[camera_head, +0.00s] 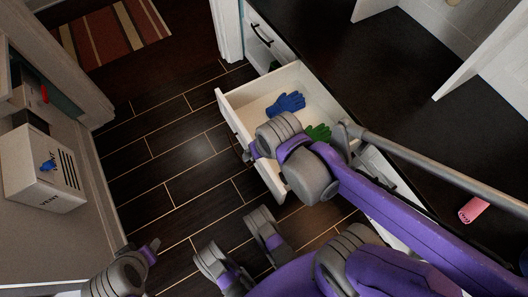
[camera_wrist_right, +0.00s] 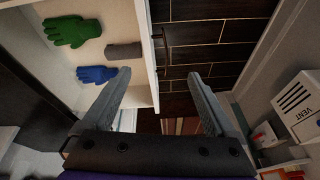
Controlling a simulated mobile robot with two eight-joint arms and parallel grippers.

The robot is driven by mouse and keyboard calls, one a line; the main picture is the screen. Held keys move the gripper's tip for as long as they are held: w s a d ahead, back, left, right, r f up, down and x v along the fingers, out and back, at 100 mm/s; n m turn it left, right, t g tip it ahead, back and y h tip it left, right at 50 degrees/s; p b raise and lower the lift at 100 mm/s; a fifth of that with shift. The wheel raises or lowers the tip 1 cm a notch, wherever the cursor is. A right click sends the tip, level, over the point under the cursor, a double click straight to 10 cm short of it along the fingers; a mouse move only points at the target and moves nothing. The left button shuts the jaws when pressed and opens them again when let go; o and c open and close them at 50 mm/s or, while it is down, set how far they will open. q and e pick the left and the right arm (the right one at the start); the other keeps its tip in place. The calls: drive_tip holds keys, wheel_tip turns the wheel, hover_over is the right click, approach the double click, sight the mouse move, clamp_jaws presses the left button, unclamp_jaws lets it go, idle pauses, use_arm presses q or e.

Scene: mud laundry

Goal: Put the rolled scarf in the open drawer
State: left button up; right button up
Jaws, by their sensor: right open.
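The open drawer (camera_head: 235,113) is cream-white and pulled out below the dark counter. In the right wrist view its front panel (camera_wrist_right: 149,55) runs beside my gripper. A grey-brown roll (camera_wrist_right: 123,50), which looks like the rolled scarf, lies on the drawer floor near the front panel. In the head view my right arm covers that spot. My right gripper (camera_wrist_right: 160,75) is open and empty, its fingers spread near the drawer's front edge, apart from the roll. My arm hides its fingertips in the head view.
A blue glove (camera_head: 286,104) and a green glove (camera_head: 318,133) lie in the drawer. A pink cylinder (camera_head: 474,208) is on the dark counter (camera_head: 420,90). A white vent box (camera_head: 45,170) stands at left. Dark tiled floor (camera_head: 170,150) is clear.

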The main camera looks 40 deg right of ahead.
drive_tip(key=s+n, duration=0.1)
drive_tip(key=s+a+n, duration=0.1)
drive_tip(key=s+n, duration=0.1)
drive_tip(key=shift+s+a+t, duration=0.35)
drive_tip(key=shift+a+t, duration=0.05)
idle(0.8)
